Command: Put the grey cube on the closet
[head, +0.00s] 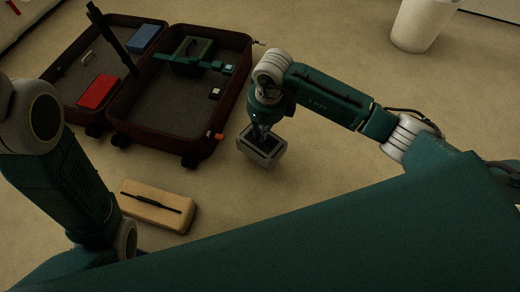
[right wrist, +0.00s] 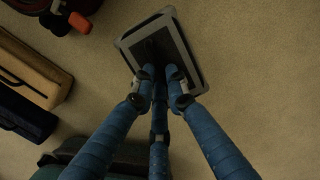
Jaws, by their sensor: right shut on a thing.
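The grey cube (head: 270,155) is a box-like block with a pale grey rim and a dark recessed face. My right gripper (head: 261,132) is shut on it, from above in the head view, right of the open suitcase. The right wrist view shows the gripper's fingers (right wrist: 163,72) against the dark face of the grey cube (right wrist: 172,45). The cube looks slightly tilted; I cannot tell its height above the floor. My left arm shows at the left, but its gripper is out of view. I cannot make out a closet clearly in either view.
An open dark suitcase (head: 158,134) lies at upper left, holding a red block (head: 97,92), a blue block (head: 144,38) and a dark green box (head: 193,50). A tan case (head: 152,205) lies nearer. A white bin (head: 424,24) stands at upper right. The floor between is clear.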

